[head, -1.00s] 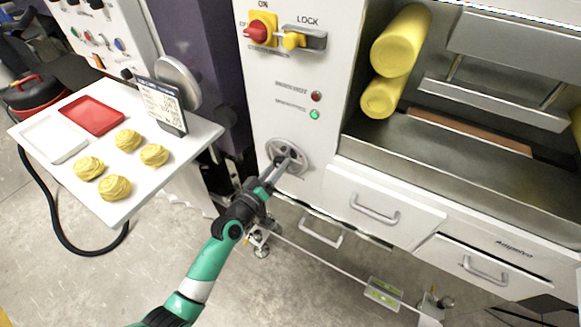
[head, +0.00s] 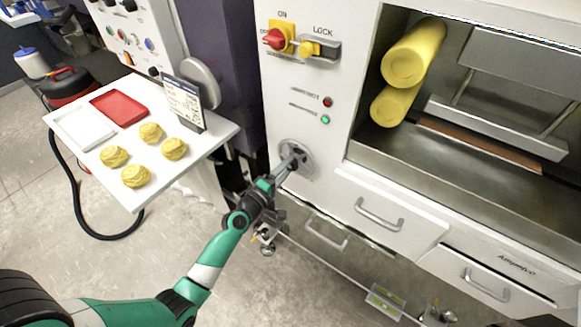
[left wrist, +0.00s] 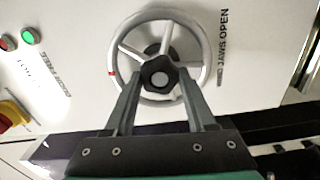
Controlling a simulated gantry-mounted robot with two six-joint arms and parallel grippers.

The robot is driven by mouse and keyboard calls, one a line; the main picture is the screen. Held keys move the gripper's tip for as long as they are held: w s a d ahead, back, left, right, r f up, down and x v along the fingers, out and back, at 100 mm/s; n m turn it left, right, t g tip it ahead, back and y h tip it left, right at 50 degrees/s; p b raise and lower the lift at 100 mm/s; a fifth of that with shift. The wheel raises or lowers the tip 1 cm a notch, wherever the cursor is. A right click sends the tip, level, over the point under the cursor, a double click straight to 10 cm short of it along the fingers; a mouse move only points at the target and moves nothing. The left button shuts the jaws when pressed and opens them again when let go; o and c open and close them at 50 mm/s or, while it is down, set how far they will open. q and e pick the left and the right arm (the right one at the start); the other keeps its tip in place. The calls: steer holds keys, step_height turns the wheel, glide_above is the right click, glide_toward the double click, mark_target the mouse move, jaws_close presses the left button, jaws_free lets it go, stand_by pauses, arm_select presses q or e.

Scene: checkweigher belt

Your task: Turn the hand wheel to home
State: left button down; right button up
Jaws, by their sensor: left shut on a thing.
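The grey hand wheel (head: 305,155) sits on the white machine front, below the red and green lamps. It fills the middle of the left wrist view (left wrist: 122,42), with spokes, a dark hub knob and a red mark on the left of its rim. A "JAWS OPEN" label (left wrist: 222,48) is printed on the panel right of the wheel in that view. My left gripper (head: 295,161) is at the wheel, shut on it; its fingers (left wrist: 160,86) reach in on either side of the hub. The exact finger contact is hard to see. My right gripper is not in view.
A red switch (head: 275,39) and yellow LOCK knob (head: 309,48) are above the wheel. Drawers with handles (head: 379,214) are to the right. A white side table (head: 195,150) at left holds a red tray (head: 119,109) and several yellow balls.

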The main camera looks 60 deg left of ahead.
arm_select(q)
steer(key=shift+n, duration=0.5)
steer(key=shift+c, duration=1.1)
jaws_free()
steer(key=v, duration=1.1)
steer(key=shift+s, duration=0.3)
steer(key=shift+d, duration=0.15)
